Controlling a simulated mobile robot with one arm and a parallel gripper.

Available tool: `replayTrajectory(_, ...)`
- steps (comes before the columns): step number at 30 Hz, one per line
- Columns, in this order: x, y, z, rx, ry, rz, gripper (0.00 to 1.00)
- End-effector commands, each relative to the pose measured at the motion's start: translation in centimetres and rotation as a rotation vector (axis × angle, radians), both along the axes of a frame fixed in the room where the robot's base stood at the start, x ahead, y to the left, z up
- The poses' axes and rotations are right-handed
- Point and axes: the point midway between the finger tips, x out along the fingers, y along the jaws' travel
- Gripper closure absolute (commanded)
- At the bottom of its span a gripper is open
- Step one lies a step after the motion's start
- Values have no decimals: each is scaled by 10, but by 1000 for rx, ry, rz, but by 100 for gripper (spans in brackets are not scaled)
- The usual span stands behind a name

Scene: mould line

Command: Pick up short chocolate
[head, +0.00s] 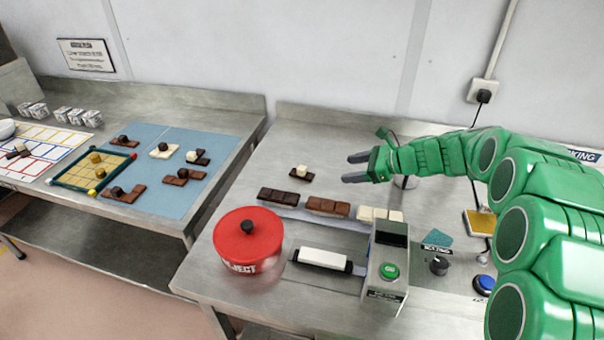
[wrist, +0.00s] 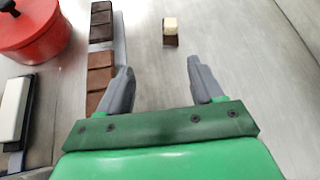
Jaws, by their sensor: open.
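A short dark chocolate piece (head: 299,176) with a white cube on top lies alone on the right steel table. It also shows in the wrist view (wrist: 170,41), ahead of the fingertips and slightly right of centre. My gripper (head: 346,168) is open and empty, to the right of this piece in the head view and apart from it. In the wrist view its two grey fingers (wrist: 160,66) are spread with only bare table between them. A row of longer bars, dark (head: 285,196), milk (head: 328,206) and white (head: 379,214), lies nearer the front.
Chocolates with toppings sit on a blue mat (head: 150,140) on the left table. Table around the short piece is clear.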

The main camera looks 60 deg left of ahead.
Motion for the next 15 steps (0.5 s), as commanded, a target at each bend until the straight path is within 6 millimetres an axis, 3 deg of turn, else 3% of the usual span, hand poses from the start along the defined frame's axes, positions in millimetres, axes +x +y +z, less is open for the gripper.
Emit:
replayTrajectory(3, -12, 32, -19, 1, 62, -17, 34)
replayTrajectory(9, -30, 75, -41, 2, 153, -48, 34)
replayTrajectory(15, -40, 95, -55, -2, 205, -64, 34)
